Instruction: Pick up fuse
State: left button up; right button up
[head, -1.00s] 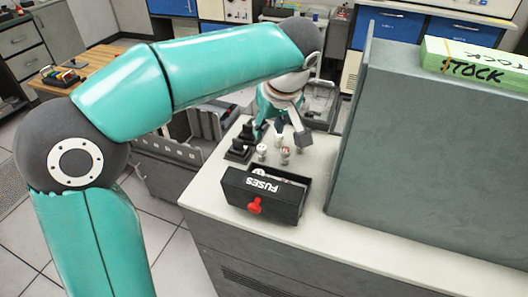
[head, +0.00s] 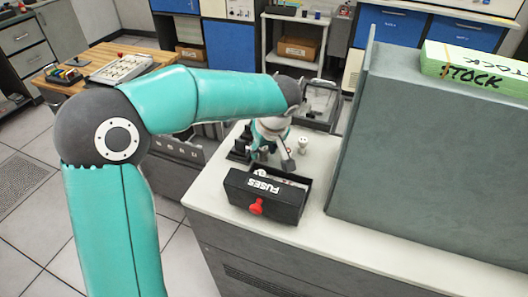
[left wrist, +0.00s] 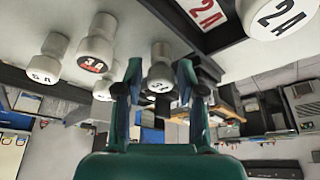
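White fuses stand on the pale counter (head: 330,185), near a black box marked FUSES (head: 290,208). One fuse (head: 303,145) shows right of my left gripper (head: 273,158) in the head view; the gripper hides others. In the left wrist view a white fuse (left wrist: 160,76) lies between the fingers of my left gripper (left wrist: 158,88). Gaps show on both sides, so it looks open. A fuse marked 5A (left wrist: 47,62), one with a red 3A label (left wrist: 96,45) and a large 2A one (left wrist: 280,17) are nearby. My right gripper is not in view.
The box's red knob (head: 256,207) faces the front. Black stepped parts (head: 239,151) stand left of the gripper. A tall grey cabinet (head: 425,165) with a green STOCK box (head: 470,65) bounds the right. The counter's front strip is clear.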

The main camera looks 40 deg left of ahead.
pick_arm(q)
grip_shut()
